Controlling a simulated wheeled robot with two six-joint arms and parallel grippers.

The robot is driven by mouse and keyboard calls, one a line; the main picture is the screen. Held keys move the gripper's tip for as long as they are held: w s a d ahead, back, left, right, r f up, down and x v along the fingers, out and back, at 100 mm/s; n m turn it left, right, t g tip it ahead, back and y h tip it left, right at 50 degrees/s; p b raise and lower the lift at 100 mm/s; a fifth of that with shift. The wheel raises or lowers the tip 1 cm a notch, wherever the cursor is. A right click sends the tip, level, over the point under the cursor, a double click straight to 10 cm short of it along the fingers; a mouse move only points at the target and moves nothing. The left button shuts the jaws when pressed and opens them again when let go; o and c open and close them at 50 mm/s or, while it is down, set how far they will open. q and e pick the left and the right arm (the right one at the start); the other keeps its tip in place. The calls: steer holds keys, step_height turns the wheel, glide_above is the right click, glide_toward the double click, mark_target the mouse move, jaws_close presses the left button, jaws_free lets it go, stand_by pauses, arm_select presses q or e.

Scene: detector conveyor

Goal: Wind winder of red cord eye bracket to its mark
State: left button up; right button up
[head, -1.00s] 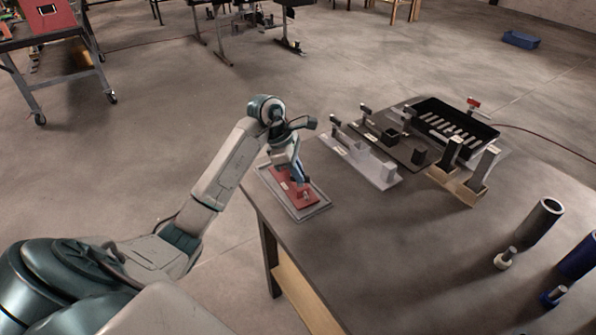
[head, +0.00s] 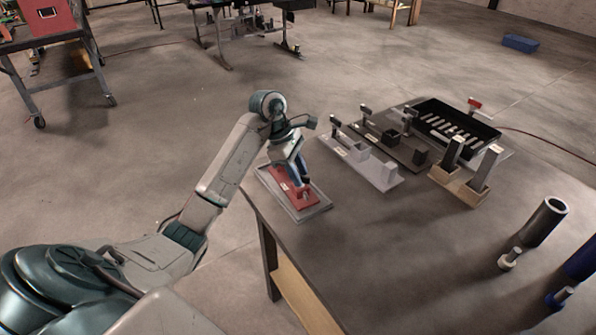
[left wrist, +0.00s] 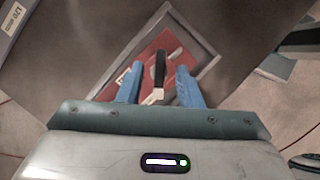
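A red plate (head: 311,194) lies in a grey tray (head: 318,209) at the table's left corner. It also shows in the left wrist view (left wrist: 173,47). My left gripper (head: 304,182) is over the plate, pointing down. In the left wrist view its two blue fingers (left wrist: 159,84) stand apart. A black upright piece (left wrist: 160,68), perhaps the winder, shows between them with a gap on each side. A pale part (left wrist: 153,97) sits at its near end. The cord and the mark cannot be made out. My right gripper is not in view.
A grey fixture (head: 376,171), a dark fixture (head: 396,147) and a black tray (head: 458,126) stand behind. A wooden base with two upright posts (head: 462,187) is right of them. A dark cylinder (head: 545,224) stands at the right. The table's middle front is clear.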

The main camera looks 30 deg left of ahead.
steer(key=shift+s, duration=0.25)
arm_select(q)
steer(key=shift+r, duration=0.1)
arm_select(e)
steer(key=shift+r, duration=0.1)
